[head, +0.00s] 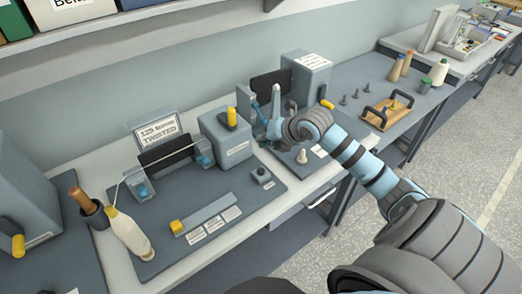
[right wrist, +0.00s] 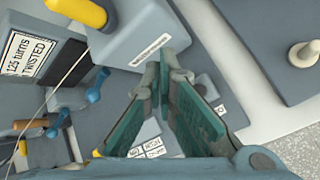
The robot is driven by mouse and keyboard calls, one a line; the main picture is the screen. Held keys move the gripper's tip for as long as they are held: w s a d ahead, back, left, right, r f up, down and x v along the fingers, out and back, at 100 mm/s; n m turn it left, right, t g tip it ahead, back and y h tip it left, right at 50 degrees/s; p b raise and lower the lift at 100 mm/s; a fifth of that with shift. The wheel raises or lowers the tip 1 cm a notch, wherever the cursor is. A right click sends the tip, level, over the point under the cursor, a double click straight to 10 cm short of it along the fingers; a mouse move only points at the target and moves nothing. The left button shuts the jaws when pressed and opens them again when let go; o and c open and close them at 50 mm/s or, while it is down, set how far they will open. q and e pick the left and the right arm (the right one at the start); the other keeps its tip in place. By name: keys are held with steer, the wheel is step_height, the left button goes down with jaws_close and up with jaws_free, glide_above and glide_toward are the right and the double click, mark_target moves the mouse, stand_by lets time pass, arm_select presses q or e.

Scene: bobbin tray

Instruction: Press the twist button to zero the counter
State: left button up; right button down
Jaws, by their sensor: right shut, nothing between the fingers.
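The twist button appears to be the small dark button box (head: 263,177) on the left station's mat, in front of the grey machine box (head: 226,138) with a yellow lever. A sign reading "TWISTED" (head: 158,130) stands behind that station; it also shows in the right wrist view (right wrist: 30,55). My right gripper (head: 272,132) is above and behind the button box, apart from it. In the right wrist view its teal fingers (right wrist: 163,88) are shut and empty, near the machine box's label (right wrist: 150,50). They hide part of the area below. My left gripper is out of view.
A second station's grey box (head: 306,76) stands behind my right gripper, with a pale knob (head: 302,157) on its mat. A wooden tray (head: 375,122) is farther right.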

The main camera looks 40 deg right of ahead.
mark_target(263, 169)
step_height(263, 169, down, 9)
steer(key=b, duration=0.6)
steer(key=shift+w+f, duration=0.1)
stand_by(1.1)
steer(key=shift+f+b, duration=0.35)
steer(key=shift+f+b, duration=0.35)
steer(key=shift+f, duration=0.15)
stand_by(0.7)
steer(key=shift+r+p, duration=0.85)
steer(key=shift+r, duration=0.15)
